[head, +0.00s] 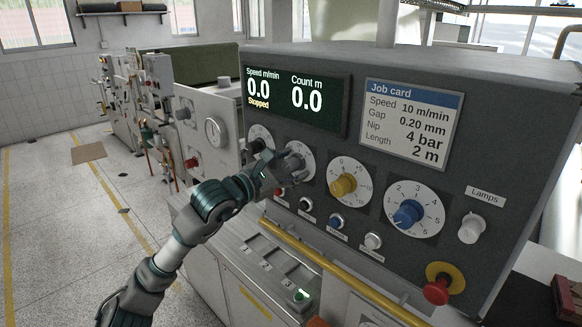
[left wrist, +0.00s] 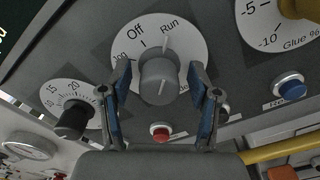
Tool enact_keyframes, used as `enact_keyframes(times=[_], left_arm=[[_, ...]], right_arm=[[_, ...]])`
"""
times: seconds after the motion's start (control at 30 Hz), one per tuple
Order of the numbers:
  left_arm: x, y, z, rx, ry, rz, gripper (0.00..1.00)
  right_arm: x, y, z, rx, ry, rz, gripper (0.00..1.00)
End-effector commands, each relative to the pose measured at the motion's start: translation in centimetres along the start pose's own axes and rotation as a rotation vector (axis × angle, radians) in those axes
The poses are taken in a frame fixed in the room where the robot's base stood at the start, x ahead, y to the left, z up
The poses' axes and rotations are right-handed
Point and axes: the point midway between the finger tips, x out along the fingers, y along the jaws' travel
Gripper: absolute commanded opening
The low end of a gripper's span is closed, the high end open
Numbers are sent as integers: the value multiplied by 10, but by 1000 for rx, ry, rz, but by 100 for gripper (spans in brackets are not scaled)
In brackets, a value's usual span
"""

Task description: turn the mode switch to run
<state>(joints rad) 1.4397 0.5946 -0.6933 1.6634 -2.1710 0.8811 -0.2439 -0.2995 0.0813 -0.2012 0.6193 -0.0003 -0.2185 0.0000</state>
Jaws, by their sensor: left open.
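The mode switch is a grey knob (left wrist: 159,80) on a white dial marked Jog, Off and Run in the left wrist view. Its pale upper part points up, right of the Off mark and just below the word Run. I cannot tell if it sits exactly on the Run mark. In the head view the switch dial (head: 306,161) is partly hidden by my left gripper (head: 284,167). In the left wrist view my left gripper (left wrist: 162,84) is open, with one blue-padded finger on each side of the knob; contact is not clear.
A black knob (left wrist: 74,120) is on the left, with a red button (left wrist: 160,131) below. Yellow (head: 343,185) and blue (head: 408,213) knobs lie right of the switch. A yellow rail (head: 330,270) runs below. The display (head: 296,95) reads Stopped.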

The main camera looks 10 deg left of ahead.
Motion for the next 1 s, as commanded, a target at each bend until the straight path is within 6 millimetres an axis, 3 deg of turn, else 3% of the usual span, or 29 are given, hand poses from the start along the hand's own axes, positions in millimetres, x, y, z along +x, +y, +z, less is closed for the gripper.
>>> enact_keyframes(times=[0.17,0.4,0.6,1.0], left_arm=[[-20,1,-1,2,1,2,62],[-72,2,-5,0,4,1,62],[-103,1,-6,-3,6,-2,62],[-112,0,-5,-2,5,-4,62]], right_arm=[[0,0,1,1,0,0,0],[0,-1,1,2,0,0,0],[0,-1,0,2,0,-1,0],[0,0,0,0,-1,-1,0]])
